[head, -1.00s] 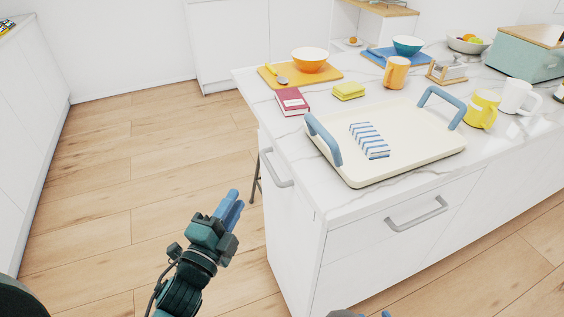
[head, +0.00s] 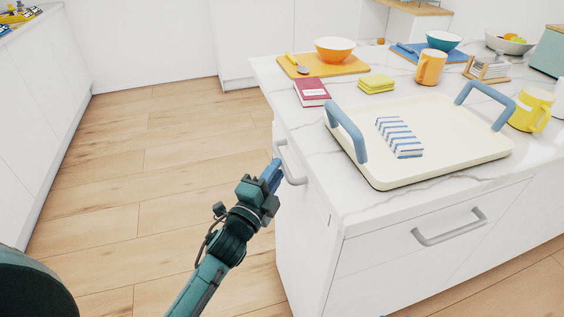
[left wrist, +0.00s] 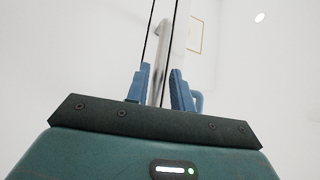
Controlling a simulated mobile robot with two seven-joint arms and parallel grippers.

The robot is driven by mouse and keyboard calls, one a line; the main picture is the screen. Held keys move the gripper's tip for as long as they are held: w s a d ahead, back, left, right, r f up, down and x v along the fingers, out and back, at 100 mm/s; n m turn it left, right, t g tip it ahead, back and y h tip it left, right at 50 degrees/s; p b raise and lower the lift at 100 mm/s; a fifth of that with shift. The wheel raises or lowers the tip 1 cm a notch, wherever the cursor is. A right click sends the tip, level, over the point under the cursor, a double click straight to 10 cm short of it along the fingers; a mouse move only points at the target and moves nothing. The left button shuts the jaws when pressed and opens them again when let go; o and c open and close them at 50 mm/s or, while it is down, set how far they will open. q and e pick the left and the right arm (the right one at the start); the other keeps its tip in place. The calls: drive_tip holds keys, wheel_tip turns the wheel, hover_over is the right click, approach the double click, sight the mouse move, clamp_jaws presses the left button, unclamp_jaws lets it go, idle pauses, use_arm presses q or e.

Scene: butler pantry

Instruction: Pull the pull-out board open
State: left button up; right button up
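The pull-out board's front appears in the left wrist view as a narrow white strip (left wrist: 172,10) between two dark seams. It looks flush with the white panel around it. Its grey bar handle (head: 289,163) is on the left end face of the island, just below the worktop. My left gripper (head: 270,174) has its blue fingertips at this handle. In the left wrist view the handle bar (left wrist: 166,45) runs between the two open fingers (left wrist: 159,90), with a small gap visible beside it. My right gripper does not show clearly.
The worktop above holds a cream tray (head: 455,160) with blue handles, a red book (head: 312,92) and an orange bowl (head: 334,49). A drawer handle (head: 450,228) sticks out of the front face. The wooden floor (head: 150,180) left of the island is clear.

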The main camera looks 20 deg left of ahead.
use_arm(q)
drive_tip(key=shift+x, duration=1.85)
drive_tip(key=shift+c, duration=0.5)
clamp_jaws()
